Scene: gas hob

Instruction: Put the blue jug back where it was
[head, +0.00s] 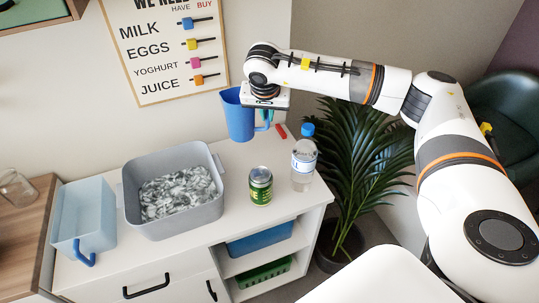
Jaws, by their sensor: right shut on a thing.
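A blue jug (238,118) is at the back of the white counter, in front of the wall, upright, with its handle on the right. My right gripper (265,112) comes down from above at the handle side and is shut on the jug; its fingertips are mostly hidden by the jug and handle. I cannot tell whether the jug's base touches the counter. A paler blue container (82,212) with a blue handle stands at the counter's left end. My left gripper is not in view.
A grey tub (203,213) with grey-white contents, a green can (260,186) and a water bottle (303,160) stand on the counter (230,221). A small red object (280,131) lies at the back. A plant (362,158) stands right of the counter. Bare counter lies between tub and can.

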